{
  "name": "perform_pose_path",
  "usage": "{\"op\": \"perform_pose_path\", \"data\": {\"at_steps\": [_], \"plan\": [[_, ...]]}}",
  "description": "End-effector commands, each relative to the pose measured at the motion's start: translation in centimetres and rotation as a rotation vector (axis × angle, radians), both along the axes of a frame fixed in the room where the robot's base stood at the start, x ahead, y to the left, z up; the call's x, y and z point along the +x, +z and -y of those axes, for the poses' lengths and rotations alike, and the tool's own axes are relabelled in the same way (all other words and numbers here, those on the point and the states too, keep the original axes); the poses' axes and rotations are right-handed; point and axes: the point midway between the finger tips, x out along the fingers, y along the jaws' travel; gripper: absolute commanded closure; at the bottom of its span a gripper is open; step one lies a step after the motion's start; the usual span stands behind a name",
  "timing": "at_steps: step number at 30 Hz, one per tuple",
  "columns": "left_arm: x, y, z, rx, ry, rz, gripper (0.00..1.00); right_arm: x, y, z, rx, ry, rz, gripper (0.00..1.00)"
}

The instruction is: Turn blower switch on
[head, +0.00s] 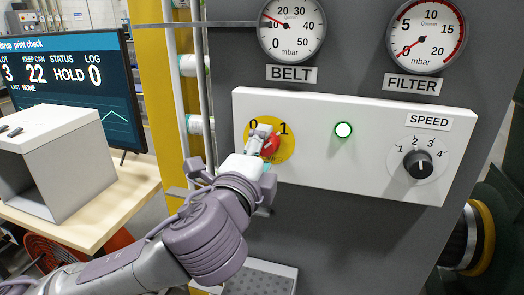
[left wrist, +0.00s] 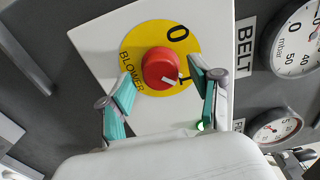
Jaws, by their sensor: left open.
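The blower switch is a red round knob (left wrist: 160,66) on a yellow disc (left wrist: 150,40) marked 0, 1 and BLOWER. In the left wrist view the knob's white mark points to the lower right, toward the 1. My left gripper (left wrist: 161,77) is open, with one teal-padded finger on each side of the knob; I cannot tell whether they touch it. In the head view the gripper (head: 263,146) covers much of the knob (head: 271,143) and part of the yellow disc (head: 287,148). My right gripper is not in view.
The white panel (head: 310,170) also carries a lit green lamp (head: 343,130) and a black SPEED knob (head: 418,164). BELT (head: 291,27) and FILTER (head: 426,36) gauges are above. A monitor (head: 70,75) and grey box (head: 60,160) stand on a table at left.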

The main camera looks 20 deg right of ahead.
Motion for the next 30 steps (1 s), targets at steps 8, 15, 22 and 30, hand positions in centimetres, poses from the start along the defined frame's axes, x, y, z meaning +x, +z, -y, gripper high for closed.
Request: {"op": "perform_pose_path", "data": {"at_steps": [8,15,22,30], "plan": [[-1.4,0.1,-0.9,-0.002,-0.001,0.001,0.36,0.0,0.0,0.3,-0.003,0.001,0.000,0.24],[-5.6,0.0,-3.7,-0.003,-0.003,0.000,0.36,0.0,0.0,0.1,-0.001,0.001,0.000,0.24],[-8.8,0.0,-5.9,-0.001,-0.001,0.001,0.36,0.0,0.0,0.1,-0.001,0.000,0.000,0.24],[-10.0,0.0,-6.7,0.000,0.000,0.000,0.36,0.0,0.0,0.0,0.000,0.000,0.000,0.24]]}}
